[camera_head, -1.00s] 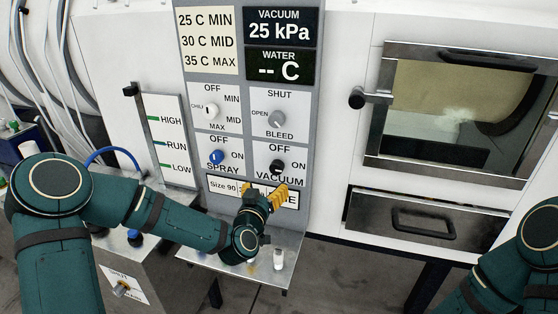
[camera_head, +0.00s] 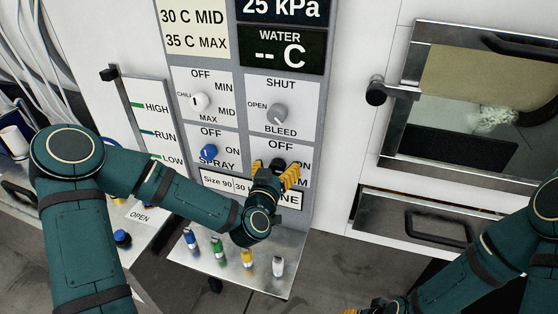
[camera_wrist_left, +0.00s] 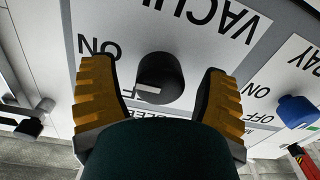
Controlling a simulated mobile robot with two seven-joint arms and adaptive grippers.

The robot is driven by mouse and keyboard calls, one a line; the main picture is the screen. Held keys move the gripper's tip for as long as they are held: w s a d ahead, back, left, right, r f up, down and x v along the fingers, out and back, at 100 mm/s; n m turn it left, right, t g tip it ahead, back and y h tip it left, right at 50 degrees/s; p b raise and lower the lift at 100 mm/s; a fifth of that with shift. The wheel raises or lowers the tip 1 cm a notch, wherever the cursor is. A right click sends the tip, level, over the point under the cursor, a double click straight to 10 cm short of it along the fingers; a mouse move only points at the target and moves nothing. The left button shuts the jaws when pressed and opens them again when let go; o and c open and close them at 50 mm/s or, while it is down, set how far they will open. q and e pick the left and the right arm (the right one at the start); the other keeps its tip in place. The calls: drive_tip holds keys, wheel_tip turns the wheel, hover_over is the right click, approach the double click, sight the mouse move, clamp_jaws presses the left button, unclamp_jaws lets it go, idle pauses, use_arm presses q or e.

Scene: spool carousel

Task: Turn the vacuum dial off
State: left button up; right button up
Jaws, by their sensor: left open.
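The black vacuum dial (camera_head: 276,166) sits on the lower right of the control panel, partly hidden by my left gripper in the head view. My left gripper (camera_head: 272,172) is open at the dial. In the left wrist view, the dial (camera_wrist_left: 160,76) stands between the two yellow fingers (camera_wrist_left: 157,95), with a visible gap on each side. Its white mark points left there, toward the ON side; OFF is partly hidden below it. Only a bit of yellow of my right gripper (camera_head: 350,311) shows at the bottom edge of the head view, so its jaws are unclear.
The blue spray dial (camera_head: 208,152) is left of the vacuum dial; the grey bleed dial (camera_head: 277,113) is above it. A metal shelf (camera_head: 215,270) with several coloured pegs lies below. A windowed door (camera_head: 400,145) and drawer (camera_head: 430,222) are to the right.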

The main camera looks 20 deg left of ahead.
use_arm(q)
drive_tip(key=c, duration=1.2)
drive_tip(key=shift+r, duration=0.1)
drive_tip(key=shift+c, duration=0.2)
drive_tip(key=n+b, duration=0.2)
drive_tip(key=n, duration=0.3)
drive_tip(key=n+b, duration=0.2)
drive_tip(key=n, duration=0.3)
drive_tip(key=shift+b, duration=0.3)
drive_tip(key=n+b, duration=0.1)
drive_tip(key=n, duration=0.2)
drive_tip(key=n+b, duration=0.1)
drive_tip(key=n, duration=0.3)
drive_tip(key=shift+a+r+n+h+b, duration=0.1)
drive_tip(key=shift+n+h+b, duration=0.2)
drive_tip(key=shift+b, duration=0.05)
